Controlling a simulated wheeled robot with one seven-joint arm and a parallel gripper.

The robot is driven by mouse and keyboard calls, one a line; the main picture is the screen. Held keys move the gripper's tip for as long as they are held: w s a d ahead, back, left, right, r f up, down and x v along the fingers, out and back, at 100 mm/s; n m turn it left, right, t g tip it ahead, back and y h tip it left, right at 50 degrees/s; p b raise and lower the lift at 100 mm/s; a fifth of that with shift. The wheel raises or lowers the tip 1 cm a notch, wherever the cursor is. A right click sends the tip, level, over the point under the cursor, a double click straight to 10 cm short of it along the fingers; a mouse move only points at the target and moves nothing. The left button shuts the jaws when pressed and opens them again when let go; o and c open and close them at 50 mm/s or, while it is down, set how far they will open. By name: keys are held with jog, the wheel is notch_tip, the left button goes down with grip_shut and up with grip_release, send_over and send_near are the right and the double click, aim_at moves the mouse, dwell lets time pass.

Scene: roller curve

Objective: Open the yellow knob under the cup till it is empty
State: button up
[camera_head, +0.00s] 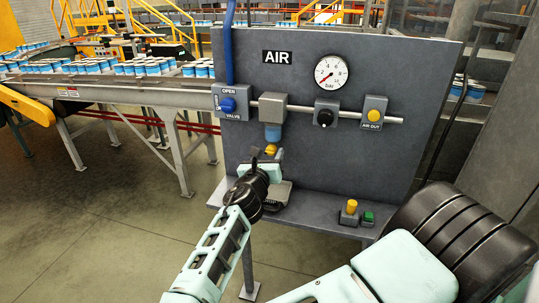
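The cup (273,132) is a small blue bowl hanging under a grey filter block on the grey AIR panel. The yellow knob (271,149) sits right below the cup. My gripper (267,157) is just below and in front of the knob, its fingers pointing up. The fingers stand apart, one on each side of the knob's line of sight. I cannot tell whether they touch the knob. How much liquid is in the cup is too small to tell.
The panel carries a blue valve knob (228,105), a pressure gauge (331,73), a black knob (325,117) and a yellow AIR OUT button (374,115). A shelf (315,205) below holds a yellow button (351,206) and a green one (368,217). A conveyor (115,92) with cans stands left.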

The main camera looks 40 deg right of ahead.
jog(key=c, duration=1)
jog(key=shift+o, duration=0.2)
jog(key=m+b, duration=0.1)
jog(key=m, duration=0.1)
jog(key=shift+f+m, duration=0.15)
jog(key=shift+m, duration=0.15)
jog(key=shift+m+b, duration=0.5)
jog(key=shift+m, duration=0.5)
jog(key=o, duration=1)
jog(key=shift+c, duration=0.2)
jog(key=shift+a, duration=0.2)
